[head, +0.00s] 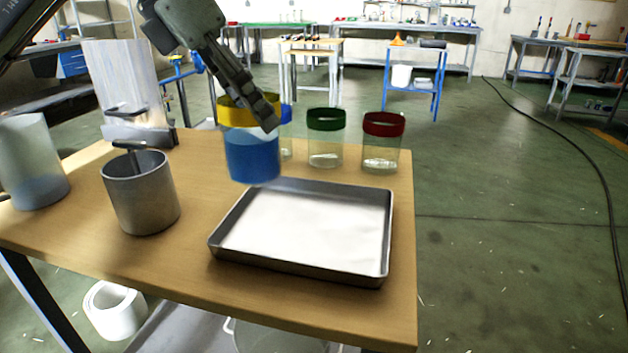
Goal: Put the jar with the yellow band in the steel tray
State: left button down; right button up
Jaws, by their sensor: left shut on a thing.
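The jar with the yellow band (251,156) holds blue liquid and hangs upright in the air behind the back left corner of the steel tray. My left gripper (268,118) comes down from above and is shut on this jar at its banded rim. The steel tray (310,226) is shallow, with a pale, empty floor, and lies near the table's front right. The jar's base appears close to the tray's back left rim; the exact gap cannot be told. My right gripper is not in view.
A jar with a green band (326,150) and one with a red band (381,150) stand behind the tray. A blue-banded jar (287,130) is partly hidden by the held jar. A metal pot (141,196) and a clear beaker (30,165) stand on the wooden table (190,255) at left.

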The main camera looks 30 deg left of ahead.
pick_arm(q)
jog(key=w+d+f, duration=0.2)
jog(key=d+f, duration=0.5)
jog(key=f, duration=0.1)
jog(key=shift+w+d+f, duration=0.15)
jog(key=shift+f, duration=0.05)
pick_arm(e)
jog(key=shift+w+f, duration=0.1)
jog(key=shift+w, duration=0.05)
pick_arm(q)
jog(key=shift+f, duration=0.1)
jog(key=shift+c, duration=2.4)
grip_release()
